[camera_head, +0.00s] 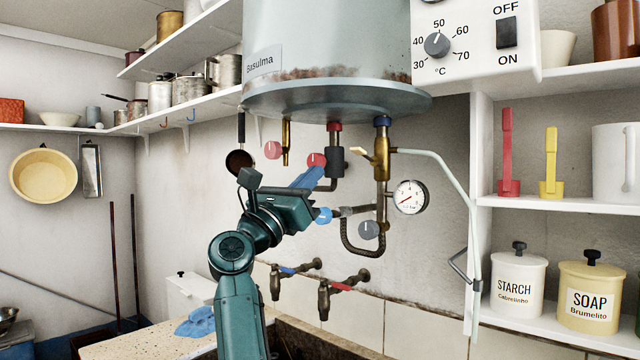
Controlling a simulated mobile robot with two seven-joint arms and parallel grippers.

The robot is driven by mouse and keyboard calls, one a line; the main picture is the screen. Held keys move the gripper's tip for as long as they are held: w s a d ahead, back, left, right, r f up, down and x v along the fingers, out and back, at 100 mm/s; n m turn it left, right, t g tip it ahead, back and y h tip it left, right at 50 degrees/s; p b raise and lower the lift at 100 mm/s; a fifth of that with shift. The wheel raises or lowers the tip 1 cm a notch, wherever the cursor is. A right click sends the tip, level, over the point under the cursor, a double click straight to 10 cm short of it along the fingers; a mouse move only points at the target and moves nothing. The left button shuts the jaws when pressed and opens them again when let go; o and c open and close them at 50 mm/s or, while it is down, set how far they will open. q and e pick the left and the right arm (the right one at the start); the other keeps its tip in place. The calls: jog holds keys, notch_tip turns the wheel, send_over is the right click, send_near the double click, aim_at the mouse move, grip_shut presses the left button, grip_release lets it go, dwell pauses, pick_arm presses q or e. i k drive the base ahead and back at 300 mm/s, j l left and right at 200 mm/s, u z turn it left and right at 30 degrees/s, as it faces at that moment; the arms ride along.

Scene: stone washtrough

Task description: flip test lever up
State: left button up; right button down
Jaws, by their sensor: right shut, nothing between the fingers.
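A small brass-yellow lever (367,154) sticks out to the left from the upright brass valve (381,158) with a blue cap, under the boiler. It is probably the test lever; its outer end looks slightly raised. My right gripper (322,173) is to the left of it, a little lower in the picture. Its blue fingers are together with nothing between them, and they look apart from the lever. The fingers partly cover the pipework behind. My left gripper is not in view.
The boiler (335,55) hangs above. Red knobs (272,149), a blue knob (323,215), a grey knob (368,230) and a pressure gauge (410,197) crowd around the pipes. A pale pipe (440,165) runs down to the right. Two taps (340,290) sit below.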

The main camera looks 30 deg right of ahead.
aim_at(364, 155)
jog(key=k+j, duration=0.1)
jog(key=j, duration=0.4)
jog(key=k+j, duration=0.1)
jog(key=j, duration=0.85)
jog(key=k, duration=0.05)
